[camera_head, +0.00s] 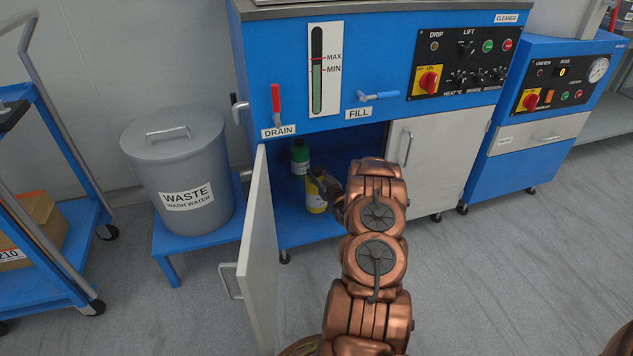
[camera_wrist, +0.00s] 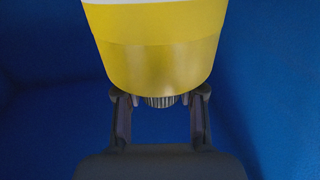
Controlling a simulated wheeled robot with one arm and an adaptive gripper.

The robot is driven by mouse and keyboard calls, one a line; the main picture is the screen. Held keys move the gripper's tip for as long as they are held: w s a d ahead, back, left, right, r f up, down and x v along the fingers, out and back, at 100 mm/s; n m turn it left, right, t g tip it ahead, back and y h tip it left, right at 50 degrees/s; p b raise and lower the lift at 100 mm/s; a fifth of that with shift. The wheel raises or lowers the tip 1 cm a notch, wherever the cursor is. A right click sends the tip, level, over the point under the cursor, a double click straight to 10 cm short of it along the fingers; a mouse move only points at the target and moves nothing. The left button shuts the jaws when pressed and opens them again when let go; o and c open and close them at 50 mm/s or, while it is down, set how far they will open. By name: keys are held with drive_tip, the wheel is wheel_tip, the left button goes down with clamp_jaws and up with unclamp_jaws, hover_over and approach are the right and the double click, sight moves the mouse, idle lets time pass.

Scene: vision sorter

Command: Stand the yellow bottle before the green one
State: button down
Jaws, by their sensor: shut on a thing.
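The yellow bottle (camera_head: 316,201) is inside the open blue cabinet, near its front edge, and looks about upright. In the wrist view the bottle (camera_wrist: 155,60) fills the upper middle, with a dark ribbed cap between the fingers. My gripper (camera_wrist: 160,103) is shut on it at the cap end. In the head view my gripper (camera_head: 325,184) reaches in from the right and partly covers the bottle. The green bottle (camera_head: 300,156) stands upright deeper in the cabinet, behind and slightly left of the yellow one. I cannot tell whether the yellow bottle's base touches the cabinet floor.
The cabinet's left door (camera_head: 262,255) stands open towards me; the right door (camera_head: 440,158) is shut. The cabinet floor (camera_head: 283,229) is bare around the bottles. A grey waste bin (camera_head: 180,165) stands on a blue stand at left. A blue cart (camera_head: 45,290) is farther left.

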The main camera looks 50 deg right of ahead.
drive_tip(key=shift+w+d, duration=0.1)
drive_tip(key=shift+w, duration=0.15)
drive_tip(key=shift+f+b, duration=0.95)
drive_tip(key=shift+f, duration=0.8)
drive_tip(key=c, duration=0.7)
unclamp_jaws()
drive_tip(key=p+v, duration=0.3)
drive_tip(key=v, duration=0.9)
